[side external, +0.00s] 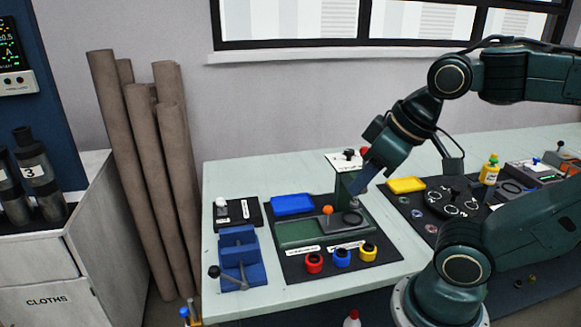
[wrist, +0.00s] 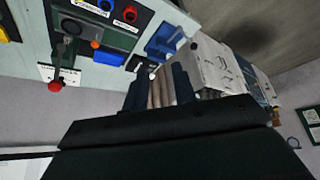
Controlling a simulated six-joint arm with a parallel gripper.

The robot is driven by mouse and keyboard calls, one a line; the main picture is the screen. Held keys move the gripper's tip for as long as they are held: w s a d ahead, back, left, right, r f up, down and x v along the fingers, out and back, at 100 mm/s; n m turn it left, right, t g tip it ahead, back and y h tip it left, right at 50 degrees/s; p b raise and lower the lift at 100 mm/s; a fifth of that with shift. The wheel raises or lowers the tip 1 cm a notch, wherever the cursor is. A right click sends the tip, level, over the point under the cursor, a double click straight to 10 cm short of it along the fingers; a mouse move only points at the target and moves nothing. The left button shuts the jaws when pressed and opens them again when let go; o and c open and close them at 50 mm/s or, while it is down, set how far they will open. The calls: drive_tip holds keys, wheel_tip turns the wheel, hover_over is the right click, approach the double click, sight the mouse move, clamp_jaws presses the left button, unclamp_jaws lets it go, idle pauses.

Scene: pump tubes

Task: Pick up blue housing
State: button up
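The blue housing (side external: 342,257) is a short blue ring-shaped part with a dark opening. It stands upright on the dark mat, between a red housing (side external: 314,262) and a yellow housing (side external: 368,252). In the wrist view the blue housing (wrist: 105,5) shows at the top edge beside the red one (wrist: 130,13). My gripper (side external: 357,192) is behind and above the housings, near the green press, apart from the blue housing. In the wrist view my gripper's two dark fingers (wrist: 159,84) stand apart with nothing between them.
A green press fixture (side external: 300,232) with an orange knob stands just behind the housings. A blue tray (side external: 292,204) lies behind it. A blue vise (side external: 238,256) is at the left. A yellow tray (side external: 406,185) and a dark mat with small parts lie to the right.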

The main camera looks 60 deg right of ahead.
drive_tip(key=o, duration=0.8)
drive_tip(key=shift+w, duration=0.1)
drive_tip(key=n+g, duration=0.6)
drive_tip(key=n, duration=1)
hover_over(340, 253)
wheel_tip(340, 253, down, 20)
drive_tip(key=shift+d+f, duration=0.1)
drive_tip(key=shift+f, duration=0.15)
drive_tip(key=shift+f, duration=0.1)
drive_tip(key=shift+f, duration=4.2)
